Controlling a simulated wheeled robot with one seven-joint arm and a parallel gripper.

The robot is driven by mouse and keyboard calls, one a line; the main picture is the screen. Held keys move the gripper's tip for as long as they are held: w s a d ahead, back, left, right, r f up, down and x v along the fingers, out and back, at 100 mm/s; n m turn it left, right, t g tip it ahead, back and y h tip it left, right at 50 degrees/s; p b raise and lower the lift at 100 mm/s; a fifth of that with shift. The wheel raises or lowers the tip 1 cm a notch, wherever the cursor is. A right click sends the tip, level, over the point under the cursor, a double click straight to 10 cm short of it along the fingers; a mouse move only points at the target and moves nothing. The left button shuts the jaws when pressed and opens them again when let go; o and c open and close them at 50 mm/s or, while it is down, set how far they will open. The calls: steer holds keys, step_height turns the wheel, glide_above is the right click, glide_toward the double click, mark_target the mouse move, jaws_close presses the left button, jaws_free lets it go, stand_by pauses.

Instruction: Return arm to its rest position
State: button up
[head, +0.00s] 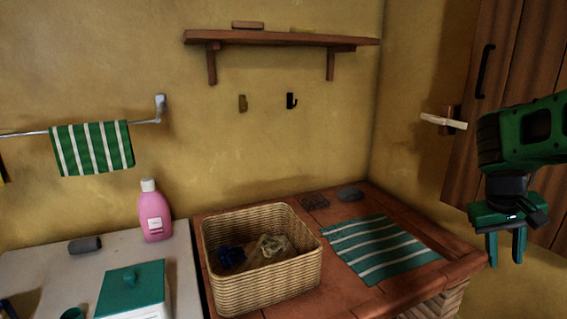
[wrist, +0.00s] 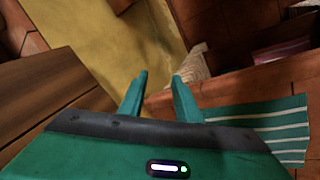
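My gripper (head: 505,261) hangs at the right side of the head view, fingers pointing down, to the right of the brick counter's (head: 464,262) corner and in front of the wooden door. Its two green fingers stand apart with nothing visible between them. In the wrist view, my gripper (wrist: 160,76) also shows a clear gap between its fingers. The green arm reaches in from the right edge, bent above the gripper.
A striped cloth (head: 378,248) and a wicker basket (head: 265,290) with items inside are on the tiled counter. A pink bottle (head: 155,216) stands on the left counter. A wooden door (head: 480,130) with a black handle is behind the arm. A shelf (head: 280,40) is on the wall.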

steer(key=s+a+f+m+y, duration=0.1)
steer(key=s+a+f+y, duration=0.1)
steer(key=s+a, duration=0.3)
steer(key=s+a+f+m+y, duration=0.1)
steer(key=s+a, duration=0.4)
steer(key=s, duration=0.7)
steer(key=shift+s+a+f+m+y, duration=0.2)
steer(key=shift+a+f+m+y, duration=0.25)
steer(key=shift+y, duration=0.45)
steer(key=shift+d+r, duration=0.1)
steer(key=shift+d, duration=0.1)
